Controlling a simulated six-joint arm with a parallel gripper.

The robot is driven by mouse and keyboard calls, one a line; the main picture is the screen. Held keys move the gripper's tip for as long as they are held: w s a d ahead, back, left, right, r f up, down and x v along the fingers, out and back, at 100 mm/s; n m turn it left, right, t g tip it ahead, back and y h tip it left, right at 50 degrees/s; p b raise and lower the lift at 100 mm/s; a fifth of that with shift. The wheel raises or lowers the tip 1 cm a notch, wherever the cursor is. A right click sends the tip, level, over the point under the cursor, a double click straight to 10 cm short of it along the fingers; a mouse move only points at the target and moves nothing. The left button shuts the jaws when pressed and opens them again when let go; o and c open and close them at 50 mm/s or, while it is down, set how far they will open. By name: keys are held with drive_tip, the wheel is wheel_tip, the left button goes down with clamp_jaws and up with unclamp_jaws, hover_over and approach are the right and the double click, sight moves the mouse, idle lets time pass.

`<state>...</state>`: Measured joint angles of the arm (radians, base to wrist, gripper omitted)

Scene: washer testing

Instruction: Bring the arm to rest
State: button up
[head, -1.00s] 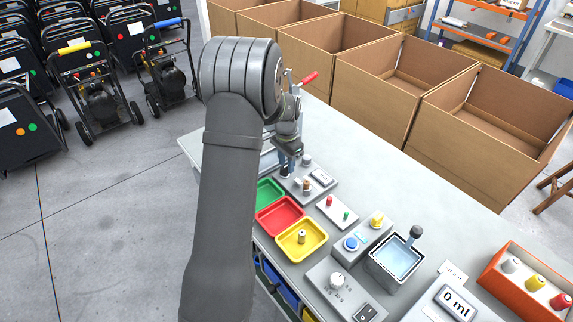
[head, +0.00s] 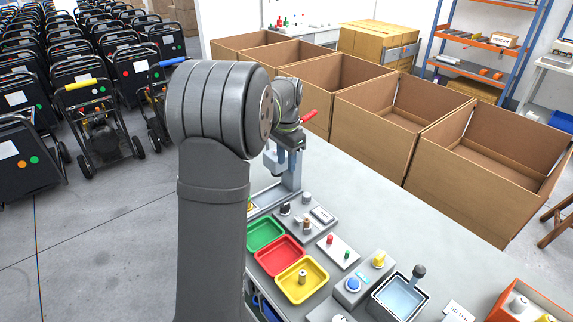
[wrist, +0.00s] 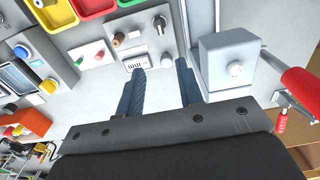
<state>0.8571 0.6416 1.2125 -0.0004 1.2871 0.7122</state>
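My gripper (wrist: 160,85) shows in the wrist view with its two blue fingers apart and nothing between them. It hangs above the bench top (head: 375,230), with the panel devices beyond the fingertips. In the head view my arm covers the left of the bench, and the fingertips are hard to make out there. A grey press-like stand (wrist: 228,62) with a red-handled lever (wrist: 300,85) is right of the fingers in the wrist view.
Green (head: 265,232), red (head: 279,256) and yellow (head: 301,281) trays line the bench's near edge; the yellow one holds a small metal part. A water container (head: 398,298) stands at the front right. Open cardboard boxes (head: 385,145) line the far side.

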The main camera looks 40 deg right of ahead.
sight(287, 205)
drive_tip(key=shift+f, duration=0.15)
wheel_tip(287, 205, down, 17)
drive_tip(key=shift+f, duration=0.1)
idle(0.6)
drive_tip(key=shift+f, duration=0.2)
drive_tip(key=shift+r+m, duration=0.2)
drive_tip(key=shift+m, duration=0.3)
drive_tip(key=m, duration=0.4)
drive_tip(key=shift+s, duration=0.1)
drive_tip(key=m, duration=0.6)
drive_tip(key=shift+s+a+m, duration=0.15)
drive_tip(key=shift+m, duration=0.25)
drive_tip(key=shift+r, duration=1.05)
idle(0.5)
drive_tip(key=shift+o, duration=0.5)
